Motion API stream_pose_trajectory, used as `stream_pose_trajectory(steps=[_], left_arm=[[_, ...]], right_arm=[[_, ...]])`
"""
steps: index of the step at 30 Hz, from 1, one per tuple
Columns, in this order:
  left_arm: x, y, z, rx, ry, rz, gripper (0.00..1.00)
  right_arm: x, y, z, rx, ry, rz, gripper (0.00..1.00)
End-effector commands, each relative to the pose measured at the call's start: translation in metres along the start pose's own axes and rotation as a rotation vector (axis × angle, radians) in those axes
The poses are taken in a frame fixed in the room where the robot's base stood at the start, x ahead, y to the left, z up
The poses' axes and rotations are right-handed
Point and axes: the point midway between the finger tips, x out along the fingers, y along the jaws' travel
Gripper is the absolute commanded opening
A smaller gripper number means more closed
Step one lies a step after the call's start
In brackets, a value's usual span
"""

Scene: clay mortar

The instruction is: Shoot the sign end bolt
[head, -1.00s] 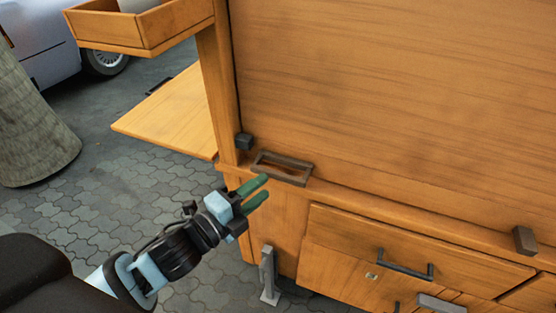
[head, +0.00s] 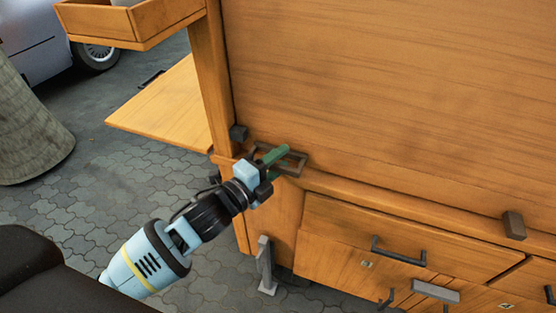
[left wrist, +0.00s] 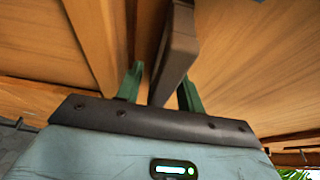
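A dark rectangular loop (head: 297,163), possibly the bolt's handle, sits on the wooden ledge at the lower left corner of a large upright wooden panel (head: 390,90). I cannot tell for sure which fitting is the bolt. My left gripper (head: 275,155) is at the loop, and its green fingers partly hide it. In the left wrist view, a dark bar (left wrist: 176,50) runs between the two green fingers (left wrist: 160,88). The fingers are apart, with a gap on the left finger's side and the bar nearer the right finger. My right gripper is not in view.
A small dark block (head: 238,132) sits on the post by the panel's corner, and another (head: 514,225) sits at the right. Below are drawers with a dark handle (head: 398,254). A wooden shelf (head: 165,105) juts out at the left. Paving lies at lower left.

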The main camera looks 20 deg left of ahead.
Motion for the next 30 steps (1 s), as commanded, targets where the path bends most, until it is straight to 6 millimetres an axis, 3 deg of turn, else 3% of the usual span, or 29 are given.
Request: stream_pose_trajectory(steps=[8, 16, 24, 30], left_arm=[[0.001, 0.0, 0.0, 0.0, 0.0, 0.0, 0.36], [0.001, 0.0, 0.0, 0.0, 0.0, 0.0, 0.01], [0.0, 0.0, 0.002, 0.001, -0.001, 0.0, 0.0], [-0.011, -0.003, 0.03, 0.007, -0.002, 0.001, 0.0]], right_arm=[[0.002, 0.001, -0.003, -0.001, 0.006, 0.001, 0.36], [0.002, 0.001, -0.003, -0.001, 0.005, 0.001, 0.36], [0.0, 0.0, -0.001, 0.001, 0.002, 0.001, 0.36], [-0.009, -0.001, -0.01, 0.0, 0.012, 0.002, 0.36]])
